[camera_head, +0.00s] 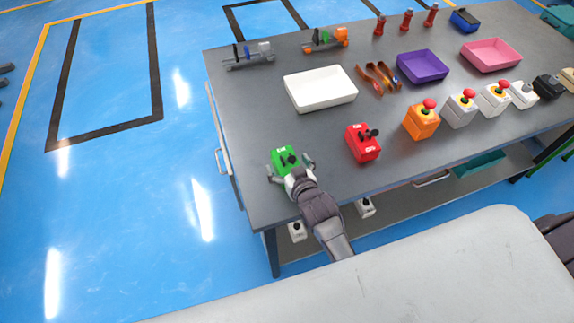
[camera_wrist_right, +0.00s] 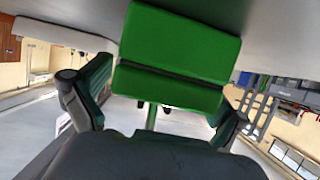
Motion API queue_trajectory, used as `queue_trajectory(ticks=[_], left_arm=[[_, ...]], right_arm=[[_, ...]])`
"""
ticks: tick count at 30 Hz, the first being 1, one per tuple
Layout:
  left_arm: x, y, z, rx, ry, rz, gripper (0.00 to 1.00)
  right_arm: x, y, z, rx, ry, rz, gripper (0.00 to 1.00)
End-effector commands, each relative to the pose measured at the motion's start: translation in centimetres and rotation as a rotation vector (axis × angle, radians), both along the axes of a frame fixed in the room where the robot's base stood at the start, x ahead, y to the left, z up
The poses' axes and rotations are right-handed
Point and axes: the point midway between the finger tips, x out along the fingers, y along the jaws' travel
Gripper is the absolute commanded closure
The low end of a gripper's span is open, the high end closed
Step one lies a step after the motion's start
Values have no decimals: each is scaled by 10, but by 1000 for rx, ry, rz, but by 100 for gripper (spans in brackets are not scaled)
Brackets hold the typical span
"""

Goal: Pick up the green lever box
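The green lever box (camera_head: 283,155) with a black lever stands on the near left part of the grey table (camera_head: 240,120). My right gripper (camera_head: 290,170) is at its near side, with its fingers spread to either side of the box. In the right wrist view the green box (camera_wrist_right: 178,55) fills the upper middle, ahead of and between the spread fingers (camera_wrist_right: 155,112). No firm contact shows, and the gripper looks open. My left gripper is not in view.
A red lever box (camera_head: 362,145) stands to the right of the green one. A white tray (camera_head: 320,92) lies behind. Orange (camera_head: 421,122) and grey (camera_head: 459,110) button boxes stand farther right. The table's left edge is close to the green box.

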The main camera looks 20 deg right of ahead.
Motion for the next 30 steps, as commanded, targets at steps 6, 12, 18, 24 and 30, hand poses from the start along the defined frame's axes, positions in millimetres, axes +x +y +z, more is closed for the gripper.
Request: queue_trajectory(ticks=[6, 12, 18, 24, 30], left_arm=[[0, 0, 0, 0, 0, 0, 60], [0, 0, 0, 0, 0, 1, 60], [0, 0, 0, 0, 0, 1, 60], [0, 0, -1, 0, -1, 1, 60], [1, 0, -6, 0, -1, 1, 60]], right_arm=[[0, 0, 0, 0, 0, 0, 37], [-1, 0, 0, 0, 1, 0, 70], [0, 0, 0, 1, 0, 1, 78], [0, 0, 5, 0, -2, 1, 78], [0, 0, 28, 1, -6, 1, 78]])
